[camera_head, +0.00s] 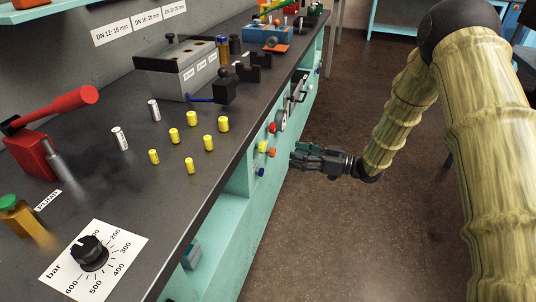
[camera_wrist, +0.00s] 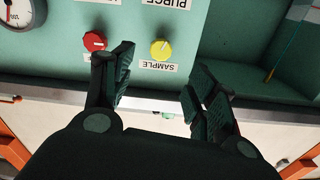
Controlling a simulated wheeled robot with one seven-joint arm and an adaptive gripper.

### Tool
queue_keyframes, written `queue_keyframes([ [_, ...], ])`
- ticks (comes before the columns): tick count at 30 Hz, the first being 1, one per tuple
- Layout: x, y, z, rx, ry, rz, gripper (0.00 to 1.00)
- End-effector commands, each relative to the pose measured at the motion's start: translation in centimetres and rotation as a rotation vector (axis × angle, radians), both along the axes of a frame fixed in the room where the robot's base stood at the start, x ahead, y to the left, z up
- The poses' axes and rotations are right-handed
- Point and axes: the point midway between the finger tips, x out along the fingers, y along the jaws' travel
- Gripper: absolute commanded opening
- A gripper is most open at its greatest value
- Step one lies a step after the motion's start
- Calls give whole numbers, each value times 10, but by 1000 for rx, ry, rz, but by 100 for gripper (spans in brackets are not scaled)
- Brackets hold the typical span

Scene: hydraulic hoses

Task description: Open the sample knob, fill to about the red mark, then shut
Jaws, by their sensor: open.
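The yellow sample knob (camera_wrist: 161,50) is on the teal panel in the wrist view, with an upside-down SAMPLE label (camera_wrist: 158,65) beside it. My gripper (camera_wrist: 162,82) is open, its dark fingers spread to either side of the knob's line, with nothing between them. The knob appears beyond the fingertips, apart from them. In the head view my gripper (camera_head: 293,158) is in front of the cabinet's side panel, near several small coloured knobs; which one is the sample knob is hard to tell there.
A red knob (camera_wrist: 94,41) sits close beside the sample knob, near the left finger. A gauge (camera_wrist: 20,12) is on the same panel. An open recess (camera_wrist: 255,50) lies to the right. The bench top holds several yellow cylinders (camera_head: 191,118). The floor beside the cabinet is clear.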

Motion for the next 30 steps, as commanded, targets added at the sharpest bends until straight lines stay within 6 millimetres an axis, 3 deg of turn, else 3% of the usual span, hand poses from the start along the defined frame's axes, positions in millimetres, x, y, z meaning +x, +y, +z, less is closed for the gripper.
queue_keyframes([
  [5, 3, 9, 3, 3, -5, 15, 58],
  [21, 27, 86, 2, 2, -6, 13, 58],
  [30, 33, 102, 2, 3, -4, 11, 58],
])
